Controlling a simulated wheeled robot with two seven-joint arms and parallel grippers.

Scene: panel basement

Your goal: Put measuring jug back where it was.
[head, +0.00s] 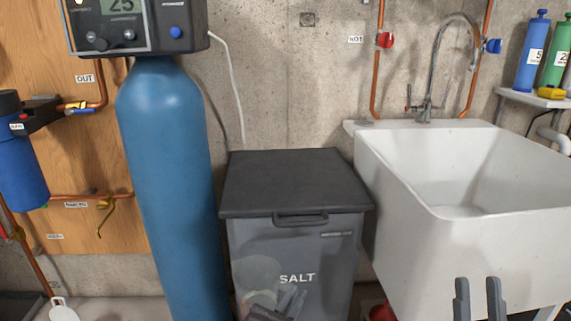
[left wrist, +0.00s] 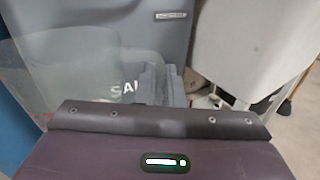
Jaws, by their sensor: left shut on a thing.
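The measuring jug (head: 258,272) is clear and hard to make out against the grey salt bin. It shows low in the head view, in front of the bin's face, and as a large see-through shape at the left of the left wrist view (left wrist: 70,65). My left gripper (head: 290,300) is shut on the jug; its fingers also show in the left wrist view (left wrist: 158,85). The jug's lower part is out of the head view. My right gripper (head: 478,298) is open and empty in front of the sink, its two fingers apart.
The lidded salt bin (head: 295,185) stands between a blue tank (head: 165,180) and a white sink (head: 480,255). The bin's lid is bare. A shelf (head: 530,99) at the right holds blue and green bottles. A white object (head: 63,312) is at the lower left.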

